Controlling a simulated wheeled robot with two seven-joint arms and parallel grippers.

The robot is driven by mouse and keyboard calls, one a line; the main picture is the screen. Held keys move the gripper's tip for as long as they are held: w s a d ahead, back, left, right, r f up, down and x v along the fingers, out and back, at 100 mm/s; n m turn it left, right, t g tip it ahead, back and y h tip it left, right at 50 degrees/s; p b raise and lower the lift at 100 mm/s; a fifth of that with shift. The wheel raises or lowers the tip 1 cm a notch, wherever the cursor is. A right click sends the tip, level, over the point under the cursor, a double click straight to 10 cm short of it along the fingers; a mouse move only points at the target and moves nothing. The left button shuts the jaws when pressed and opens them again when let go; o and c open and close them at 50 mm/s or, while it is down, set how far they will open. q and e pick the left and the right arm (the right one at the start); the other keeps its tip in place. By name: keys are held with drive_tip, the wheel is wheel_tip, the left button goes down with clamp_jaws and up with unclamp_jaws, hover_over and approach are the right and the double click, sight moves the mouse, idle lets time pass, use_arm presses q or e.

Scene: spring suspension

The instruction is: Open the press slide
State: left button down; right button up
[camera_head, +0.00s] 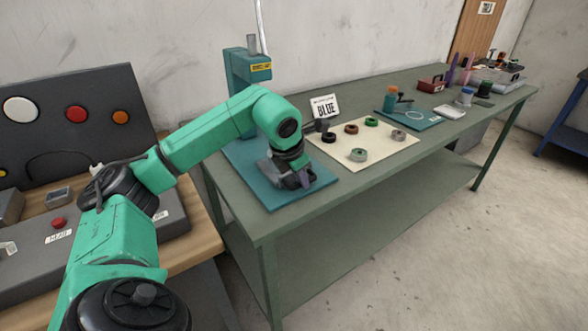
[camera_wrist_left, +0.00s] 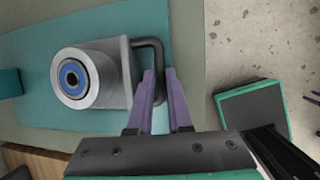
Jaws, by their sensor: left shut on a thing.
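The teal press (camera_head: 240,70) stands at the left end of the green workbench, on a teal base plate (camera_head: 300,196). Its grey slide (camera_wrist_left: 122,72) lies over the plate and carries a round grey seat with a blue ring (camera_wrist_left: 70,77). A dark bent handle (camera_wrist_left: 150,41) sticks out from the slide's side. My left gripper (camera_head: 303,179) is low over the front of the plate. Its purple fingers (camera_wrist_left: 160,74) are shut on the handle, one on each side. In the head view my arm and gripper partly hide the slide. My right gripper is not in view.
A teal mat (camera_head: 420,121) with small items is farther right. A grey control panel (camera_head: 60,115) stands at left. Open floor lies before the bench.

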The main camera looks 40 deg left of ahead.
use_arm(q)
drive_tip(key=shift+d+r, duration=0.15)
drive_tip(key=shift+d, duration=0.1)
drive_tip(key=shift+a, duration=0.15)
drive_tip(key=c, duration=0.8)
unclamp_jaws()
drive_tip(key=shift+c, duration=0.2)
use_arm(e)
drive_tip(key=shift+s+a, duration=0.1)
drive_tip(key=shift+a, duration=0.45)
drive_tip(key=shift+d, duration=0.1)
use_arm(q)
drive_tip(key=shift+s+r, duration=0.1)
drive_tip(key=shift+r, duration=0.1)
drive_tip(key=p+v, duration=0.1)
drive_tip(key=v, duration=1.3)
drive_tip(key=shift+s, duration=0.15)
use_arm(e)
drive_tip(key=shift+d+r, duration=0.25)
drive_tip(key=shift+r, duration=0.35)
use_arm(q)
drive_tip(key=shift+f, duration=0.1)
